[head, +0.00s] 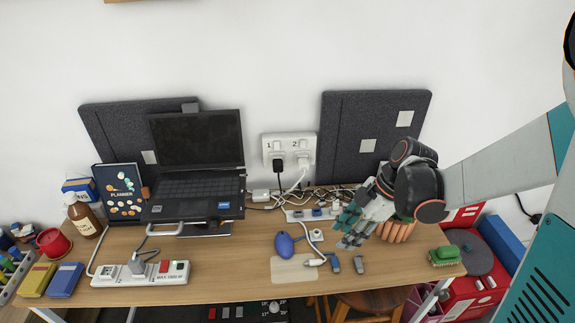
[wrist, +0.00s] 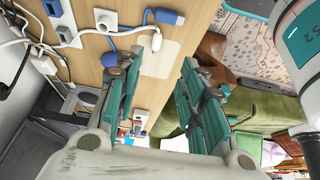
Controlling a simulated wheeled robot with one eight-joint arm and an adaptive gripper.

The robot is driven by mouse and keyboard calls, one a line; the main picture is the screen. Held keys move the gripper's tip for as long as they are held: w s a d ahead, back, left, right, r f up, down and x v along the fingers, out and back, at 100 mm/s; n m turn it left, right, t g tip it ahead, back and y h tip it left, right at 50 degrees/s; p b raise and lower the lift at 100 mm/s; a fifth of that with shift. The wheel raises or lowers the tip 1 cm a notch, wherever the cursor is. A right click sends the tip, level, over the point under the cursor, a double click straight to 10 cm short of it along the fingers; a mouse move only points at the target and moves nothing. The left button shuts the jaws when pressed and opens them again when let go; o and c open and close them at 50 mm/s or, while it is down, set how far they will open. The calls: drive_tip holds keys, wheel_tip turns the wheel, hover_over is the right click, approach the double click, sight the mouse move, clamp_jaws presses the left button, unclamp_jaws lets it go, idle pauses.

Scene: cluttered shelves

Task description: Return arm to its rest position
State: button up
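My gripper (head: 348,228) is over the right part of the wooden desk (head: 240,262) in the head view, with my arm reaching in from the right. In the wrist view its teal fingers stand apart (wrist: 161,62), with a clear gap and nothing between them. The gripper hides part of the desk and some of the cables behind it. How far it is above the desk is hard to tell.
A laptop (head: 195,183) stands left. A green toy (head: 444,256) sits at the right edge.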

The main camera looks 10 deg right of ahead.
drive_tip(key=s+r+m+t+h, duration=0.2)
drive_tip(key=s+r+m+t, duration=0.1)
drive_tip(key=s+r+m, duration=0.2)
drive_tip(key=s+a+r+m+t+h, duration=0.1)
drive_tip(key=s+r+m+t+h, duration=0.2)
drive_tip(key=r+m, duration=0.6)
drive_tip(key=shift+s+m+t, duration=0.5)
drive_tip(key=shift+s+m, duration=0.35)
drive_tip(key=shift+m, duration=0.95)
